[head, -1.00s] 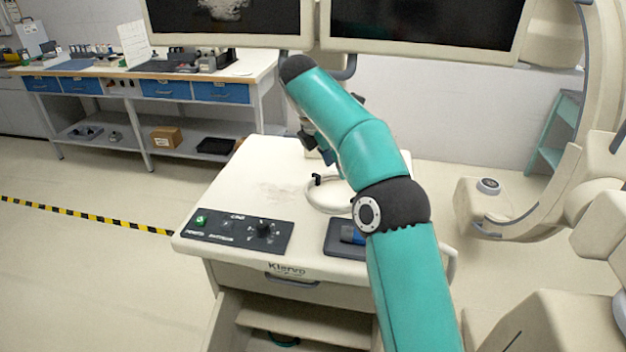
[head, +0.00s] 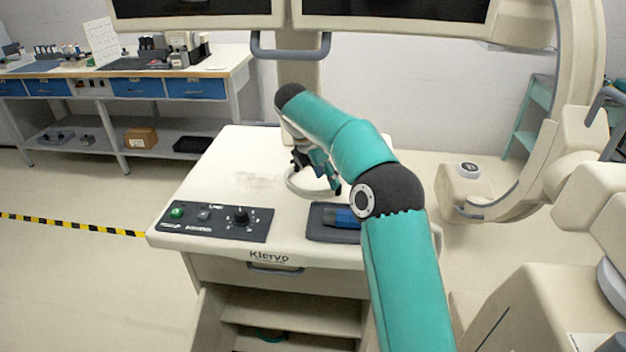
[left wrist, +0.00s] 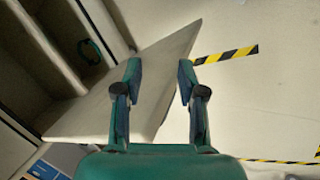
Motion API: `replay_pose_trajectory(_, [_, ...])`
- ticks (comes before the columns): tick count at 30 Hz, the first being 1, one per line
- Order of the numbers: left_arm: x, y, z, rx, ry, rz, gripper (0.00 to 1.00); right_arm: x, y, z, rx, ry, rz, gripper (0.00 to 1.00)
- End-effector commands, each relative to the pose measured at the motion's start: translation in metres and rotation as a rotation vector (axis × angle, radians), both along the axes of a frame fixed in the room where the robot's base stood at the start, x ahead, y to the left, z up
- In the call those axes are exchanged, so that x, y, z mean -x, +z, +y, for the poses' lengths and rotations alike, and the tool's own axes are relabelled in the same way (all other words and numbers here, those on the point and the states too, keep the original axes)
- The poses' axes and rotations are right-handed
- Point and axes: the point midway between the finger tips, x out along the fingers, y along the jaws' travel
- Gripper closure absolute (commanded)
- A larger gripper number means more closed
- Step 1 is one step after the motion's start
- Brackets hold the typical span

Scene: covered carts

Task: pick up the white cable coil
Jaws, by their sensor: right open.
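The white cable coil (head: 291,184) lies on the white top of the cart (head: 215,185), behind the blue item on its dark tray. Its left and front arc shows in the head view; the rest is hidden behind my right arm and gripper. My right gripper (head: 318,174) is open, pointing down at the coil, with its fingers over or beside the ring. I cannot tell whether they touch it. My left gripper (left wrist: 159,68) shows only in the left wrist view, open and empty, in front of a pale open panel (left wrist: 150,100).
A black control panel (head: 213,221) is at the cart's front left. The dark tray (head: 325,235) holds a blue item at the front right. Monitors (head: 395,10) hang behind. Open shelves (head: 285,318) are below the cart top. A workbench (head: 235,68) stands back left.

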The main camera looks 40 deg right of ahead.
Motion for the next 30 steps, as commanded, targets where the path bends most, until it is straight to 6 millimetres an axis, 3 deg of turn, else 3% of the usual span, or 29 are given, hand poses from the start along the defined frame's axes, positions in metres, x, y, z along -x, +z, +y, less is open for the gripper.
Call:
replay_pose_trajectory(9, [0.000, -0.004, 0.000, 0.000, 0.000, 0.000, 0.60, 0.003, -0.038, -0.018, -0.001, -0.001, 0.003, 0.51])
replay_pose_trajectory(17, [0.000, -0.004, 0.000, 0.000, 0.000, 0.000, 0.60, 0.003, -0.041, -0.019, -0.001, -0.001, 0.002, 0.51])
replay_pose_trajectory(26, [0.000, -0.004, 0.000, 0.000, 0.000, 0.000, 0.60, 0.003, -0.040, -0.019, -0.001, -0.001, 0.002, 0.97])
replay_pose_trajectory(30, [0.000, -0.004, 0.000, 0.000, 0.000, 0.000, 0.60, 0.003, -0.040, -0.019, -0.001, -0.001, 0.002, 1.00])
